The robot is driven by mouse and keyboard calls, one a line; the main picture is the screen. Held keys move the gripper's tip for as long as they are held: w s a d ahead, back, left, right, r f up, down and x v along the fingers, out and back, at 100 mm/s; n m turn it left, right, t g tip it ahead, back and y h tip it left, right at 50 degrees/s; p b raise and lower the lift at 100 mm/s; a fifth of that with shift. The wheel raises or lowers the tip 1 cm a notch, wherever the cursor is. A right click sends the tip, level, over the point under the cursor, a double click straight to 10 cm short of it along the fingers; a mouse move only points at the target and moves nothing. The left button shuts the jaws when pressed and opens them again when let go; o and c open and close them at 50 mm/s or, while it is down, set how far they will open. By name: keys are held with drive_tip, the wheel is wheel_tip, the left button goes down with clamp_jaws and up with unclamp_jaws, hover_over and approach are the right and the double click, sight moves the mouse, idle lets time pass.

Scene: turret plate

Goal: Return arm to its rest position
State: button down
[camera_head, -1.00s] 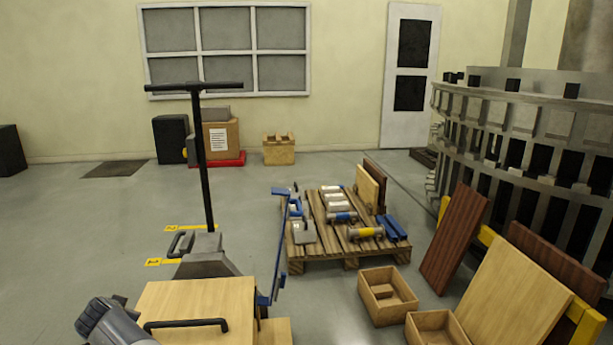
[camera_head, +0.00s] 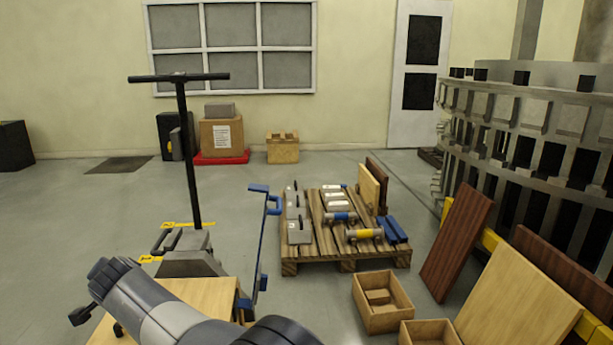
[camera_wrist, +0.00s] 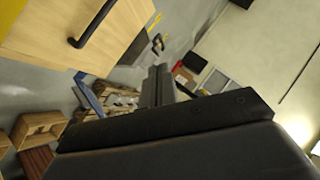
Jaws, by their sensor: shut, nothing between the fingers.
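My gripper (camera_wrist: 158,76) shows in the wrist view as two dark fingers close together, with nothing held between them. It points out over the floor, tilted in that view. My grey arm crosses the bottom left of the head view, in front of a light wooden box (camera_head: 190,292). That box, with its black handle, shows at the upper left of the wrist view (camera_wrist: 110,15). I cannot tell the gripper clearly in the head view.
A pallet (camera_head: 345,265) with metal parts stands mid-floor. A black T-handle post (camera_head: 188,150) and a blue frame (camera_head: 266,235) stand near my arm. Open wooden boxes (camera_head: 360,312), leaning boards (camera_head: 458,240) and a large ringed structure (camera_head: 530,120) are at right.

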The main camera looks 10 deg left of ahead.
drive_tip(key=shift+y, duration=0.6)
drive_tip(key=d, duration=0.1)
drive_tip(key=d+r, duration=0.1)
drive_tip(key=d, duration=0.1)
drive_tip(key=w+d+p, duration=0.1)
drive_tip(key=shift+w+d+r, duration=0.1)
drive_tip(key=shift+d+r, duration=0.05)
drive_tip(key=shift+r, duration=0.15)
drive_tip(key=shift+d, duration=0.1)
